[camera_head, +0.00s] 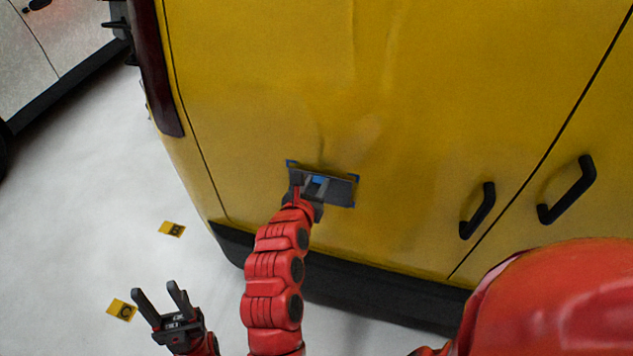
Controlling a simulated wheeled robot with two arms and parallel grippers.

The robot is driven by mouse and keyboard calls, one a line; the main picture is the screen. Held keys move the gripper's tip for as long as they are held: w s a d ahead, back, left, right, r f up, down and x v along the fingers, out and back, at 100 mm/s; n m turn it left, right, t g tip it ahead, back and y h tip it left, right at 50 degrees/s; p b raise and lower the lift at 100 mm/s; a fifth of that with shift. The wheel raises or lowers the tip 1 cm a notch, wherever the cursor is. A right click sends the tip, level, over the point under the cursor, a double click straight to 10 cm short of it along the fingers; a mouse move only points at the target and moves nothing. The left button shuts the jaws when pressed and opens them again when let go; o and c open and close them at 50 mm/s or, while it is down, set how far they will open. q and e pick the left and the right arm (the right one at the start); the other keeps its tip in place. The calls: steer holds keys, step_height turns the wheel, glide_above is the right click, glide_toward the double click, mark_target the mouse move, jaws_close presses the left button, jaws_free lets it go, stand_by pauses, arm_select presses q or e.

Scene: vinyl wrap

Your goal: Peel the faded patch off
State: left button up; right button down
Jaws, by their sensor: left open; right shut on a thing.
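The faded patch (339,189) is a dark grey rectangle low on the yellow van panel, with blue marks at its corners. My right gripper (317,182) is at the middle of the patch, its arm reaching up from below. It is shut on the patch, with a bit of blue showing between the fingers. The fingers hide part of the patch, and I cannot tell how far its edges are lifted. My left gripper (157,289) is open and empty, low at the left, over the pale floor and apart from the van.
The yellow van (260,60) fills most of the view, with a black bumper (370,299) below and two black handles (478,211) (568,190) at the right. Yellow floor markers B (172,229) and C (121,310) lie at the left. A pale vehicle (60,45) stands at the upper left.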

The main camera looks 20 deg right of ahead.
steer(key=shift+s+a, duration=0.1)
steer(key=shift+s, duration=0.05)
steer(key=s+a+b, duration=0.1)
steer(key=s+a, duration=0.2)
steer(key=s, duration=0.2)
steer(key=shift+s+a, duration=0.25)
steer(key=shift+a, duration=0.15)
stand_by(0.4)
stand_by(0.5)
